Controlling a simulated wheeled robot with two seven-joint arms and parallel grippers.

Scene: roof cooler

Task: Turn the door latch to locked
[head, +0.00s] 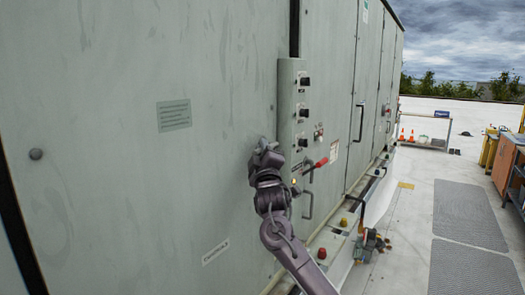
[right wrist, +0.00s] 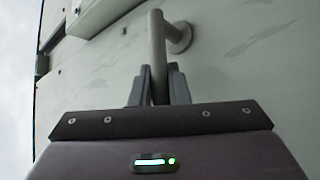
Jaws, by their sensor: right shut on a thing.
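In the right wrist view, the door latch (right wrist: 157,45) is a grey round bar that bends at its top into a stub with a round base on the pale green panel. My right gripper (right wrist: 160,80) is shut on the bar, one dark finger on each side. In the head view, my right gripper (head: 265,152) is against the large green cabinet door (head: 130,90), just left of the control strip. It hides most of the latch there, so I cannot tell the latch's angle in that view. My left gripper is not in view.
The control strip (head: 288,105) with several black knobs and a red-handled lever (head: 318,164) stands close to the right of my gripper. A door pull (head: 308,205) is below it. The roof floor at the right is mostly open.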

